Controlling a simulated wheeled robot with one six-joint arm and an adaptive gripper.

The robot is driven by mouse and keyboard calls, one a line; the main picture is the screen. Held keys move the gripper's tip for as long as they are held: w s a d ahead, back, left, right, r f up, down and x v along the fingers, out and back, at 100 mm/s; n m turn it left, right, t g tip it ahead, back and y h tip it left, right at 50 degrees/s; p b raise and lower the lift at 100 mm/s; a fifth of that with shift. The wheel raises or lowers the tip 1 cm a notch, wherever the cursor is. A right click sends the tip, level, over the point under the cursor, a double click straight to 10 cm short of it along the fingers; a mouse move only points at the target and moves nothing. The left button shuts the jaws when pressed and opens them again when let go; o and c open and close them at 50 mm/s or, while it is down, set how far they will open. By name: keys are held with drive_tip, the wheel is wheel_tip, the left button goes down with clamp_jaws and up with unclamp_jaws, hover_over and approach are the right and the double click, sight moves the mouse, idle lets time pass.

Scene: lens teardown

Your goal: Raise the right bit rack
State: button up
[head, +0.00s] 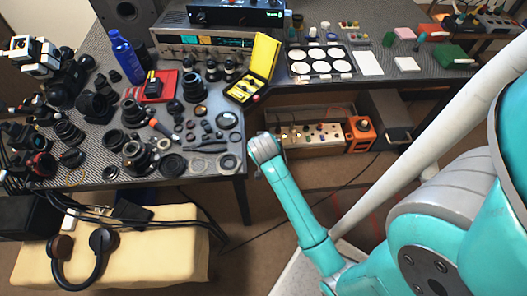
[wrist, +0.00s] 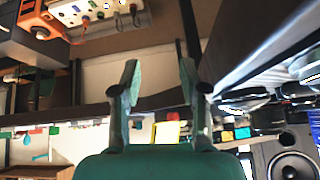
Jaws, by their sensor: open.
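An open yellow case (head: 253,70) stands on the dark workbench in the head view, right of the crowded lens parts. Its lid is raised at the back and dark contents show in its base. It looks like a bit case, but I cannot make out separate racks or tell which is the right one. My gripper (wrist: 158,78) is open and empty in the wrist view, its two fingers well apart. In the head view my arm ends short of the bench's front edge, apart from the case. A yellow patch (wrist: 166,132) shows beyond the fingers in the wrist view.
A red tray (head: 158,86), a blue bottle (head: 126,58) and many lens parts crowd the bench left of the case. Grey electronics (head: 190,42) stand behind. A tray of white discs (head: 320,62) lies to the right. An orange box (head: 359,133) sits on the lower shelf.

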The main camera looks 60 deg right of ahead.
drive_tip(key=shift+s+a+f+n, duration=0.35)
drive_tip(key=shift+s+a, duration=0.2)
drive_tip(key=shift+a, duration=0.2)
